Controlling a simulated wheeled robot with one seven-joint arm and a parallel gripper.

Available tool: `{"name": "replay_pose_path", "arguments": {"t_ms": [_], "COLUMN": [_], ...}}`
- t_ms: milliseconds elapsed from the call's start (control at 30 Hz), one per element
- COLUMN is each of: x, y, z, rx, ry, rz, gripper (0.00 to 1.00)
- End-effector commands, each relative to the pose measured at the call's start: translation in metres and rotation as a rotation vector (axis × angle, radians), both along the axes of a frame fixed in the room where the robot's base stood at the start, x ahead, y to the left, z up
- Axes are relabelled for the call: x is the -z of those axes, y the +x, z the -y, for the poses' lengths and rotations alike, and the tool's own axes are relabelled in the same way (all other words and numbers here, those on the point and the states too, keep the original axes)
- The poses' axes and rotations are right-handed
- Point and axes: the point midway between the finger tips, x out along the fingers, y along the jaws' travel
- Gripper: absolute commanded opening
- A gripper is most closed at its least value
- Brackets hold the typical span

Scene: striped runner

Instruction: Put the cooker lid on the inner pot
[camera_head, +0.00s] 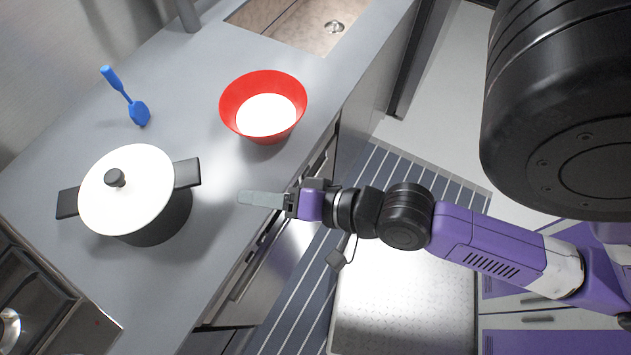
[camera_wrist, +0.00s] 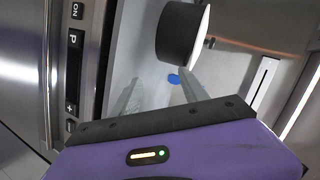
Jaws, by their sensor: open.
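The cooker lid (camera_head: 128,196), a white disc with a black knob, lies over the mouth of the dark inner pot (camera_head: 168,222). The pot stands on the grey counter with a black handle on each side. I cannot tell whether the lid sits flush all round. In the wrist view the pot's black side (camera_wrist: 180,35) and the lid's white edge (camera_wrist: 202,36) show beyond my fingers. My gripper (camera_head: 246,198) is to the right of the pot, apart from it, near the counter's front edge. It is open and empty, its two fingers (camera_wrist: 158,78) spread in the wrist view.
A red bowl (camera_head: 232,98) with a white inside stands behind my gripper. A blue spatula (camera_head: 138,113) lies farther back on the counter. A sink (camera_head: 290,22) is at the back and a shiny appliance (camera_head: 45,310) at the lower left. Counter between pot and bowl is clear.

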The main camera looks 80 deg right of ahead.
Motion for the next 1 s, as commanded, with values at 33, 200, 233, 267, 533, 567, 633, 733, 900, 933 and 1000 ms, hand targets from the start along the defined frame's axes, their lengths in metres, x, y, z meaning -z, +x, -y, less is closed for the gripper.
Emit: {"name": "replay_pose_path", "arguments": {"t_ms": [33, 200, 233, 267, 533, 567, 633, 733, 900, 933, 1000], "x": [0.002, -0.010, -0.013, -0.016, -0.031, -0.031, -0.032, -0.031, -0.031, -0.031, -0.031], "y": [-0.019, -0.064, -0.070, -0.076, -0.100, -0.100, -0.100, -0.099, -0.099, -0.099, -0.099], "z": [-0.006, -0.019, -0.022, -0.024, -0.037, -0.037, -0.037, -0.037, -0.037, -0.037, -0.037], "rx": [-0.061, -0.263, -0.295, -0.324, -0.445, -0.447, -0.447, -0.446, -0.445, -0.445, -0.445], "ry": [-0.155, -0.675, -0.752, -0.820, -1.121, -1.126, -1.130, -1.127, -1.125, -1.125, -1.124], "rz": [-0.014, -0.003, 0.002, 0.008, 0.048, 0.050, 0.050, 0.050, 0.049, 0.049, 0.049], "gripper": [0.52, 0.52, 0.52, 0.52, 0.52, 0.52, 0.52, 0.52, 0.52, 0.52, 0.52]}}
